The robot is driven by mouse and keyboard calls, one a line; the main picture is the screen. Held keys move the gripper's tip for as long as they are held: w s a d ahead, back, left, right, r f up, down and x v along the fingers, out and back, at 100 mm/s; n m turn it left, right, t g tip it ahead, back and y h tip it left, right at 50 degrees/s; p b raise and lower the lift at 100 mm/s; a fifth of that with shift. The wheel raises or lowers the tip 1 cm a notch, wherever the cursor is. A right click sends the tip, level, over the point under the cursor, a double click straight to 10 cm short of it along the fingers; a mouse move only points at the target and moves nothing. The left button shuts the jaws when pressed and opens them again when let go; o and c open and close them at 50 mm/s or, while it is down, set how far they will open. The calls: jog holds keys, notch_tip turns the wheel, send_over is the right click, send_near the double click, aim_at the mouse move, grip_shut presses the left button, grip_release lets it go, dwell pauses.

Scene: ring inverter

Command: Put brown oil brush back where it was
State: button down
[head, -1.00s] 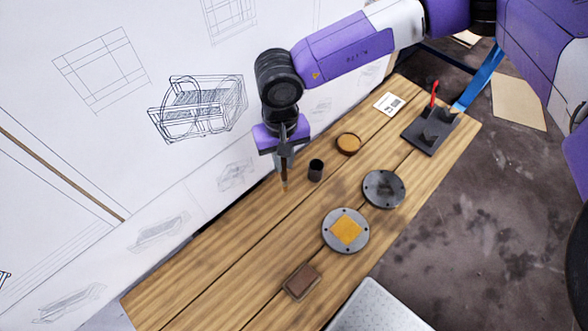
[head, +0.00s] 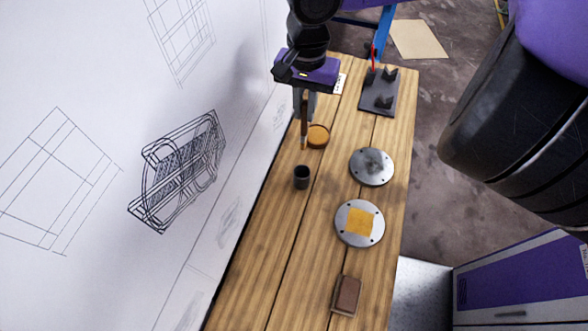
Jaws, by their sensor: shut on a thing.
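The brown oil brush (head: 304,125) hangs upright from my gripper (head: 304,98), which is shut on it. Its light bristle tip points down and appears just left of the round amber dish (head: 318,135). I cannot tell its exact height above the table. A small dark cup (head: 302,177) stands on the wooden table (head: 310,245), nearer than the brush and apart from it. The inside of the cup looks dark.
Two round metal flanges stand to the right, one grey (head: 371,167) and one with a yellow square (head: 359,222). A brown block (head: 346,295) lies at the near end. A black plate with a red-handled tool (head: 378,92) lies at the far end. A white wall borders the left.

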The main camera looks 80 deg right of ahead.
aim_at(304, 136)
notch_tip(304, 136, down, 19)
jog(key=p, duration=0.2)
jog(key=shift+p, duration=0.4)
jog(key=shift+f, duration=0.1)
jog(key=c, duration=1.4)
grip_release()
jog(key=shift+r, duration=0.25)
notch_tip(304, 136, up, 12)
jog(key=shift+b, duration=0.9)
